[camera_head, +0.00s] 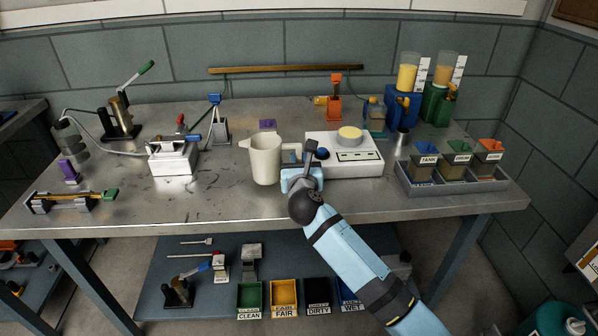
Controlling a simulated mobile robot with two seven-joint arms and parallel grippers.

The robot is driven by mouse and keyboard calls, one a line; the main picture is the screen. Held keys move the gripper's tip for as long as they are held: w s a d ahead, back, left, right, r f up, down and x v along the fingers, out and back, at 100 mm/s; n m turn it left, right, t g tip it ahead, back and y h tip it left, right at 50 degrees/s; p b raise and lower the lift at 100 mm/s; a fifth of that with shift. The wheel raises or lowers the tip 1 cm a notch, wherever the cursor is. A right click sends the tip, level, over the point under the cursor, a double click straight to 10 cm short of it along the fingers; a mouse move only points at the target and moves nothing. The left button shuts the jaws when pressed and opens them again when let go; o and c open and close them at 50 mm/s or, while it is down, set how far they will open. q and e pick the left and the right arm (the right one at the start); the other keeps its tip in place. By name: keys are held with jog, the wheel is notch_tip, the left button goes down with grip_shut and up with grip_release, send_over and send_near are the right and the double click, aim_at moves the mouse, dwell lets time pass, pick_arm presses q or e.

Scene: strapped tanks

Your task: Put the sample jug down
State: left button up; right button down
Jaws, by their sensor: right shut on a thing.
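The sample jug (265,161) is a cream-white jug with a spout at its left and a handle on its right. It appears upright over the middle of the metal workbench (225,200). I cannot tell whether its base touches the bench top. My right gripper (292,164) is at the jug's right side and is shut on its handle. The gripper and wrist hide part of the handle. My left gripper is not in view.
A white scale (358,163) stands just right of the jug. A grey tray (455,182) with labelled bins is at the right. A white boxy device (174,158) stands left. The bench front between that device and the jug is clear.

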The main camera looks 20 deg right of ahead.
notch_tip(320, 180, down, 2)
dwell(0.4)
jog(key=c, duration=1.1)
grip_release()
jog(key=shift+f, duration=0.1)
jog(key=shift+o, duration=0.3)
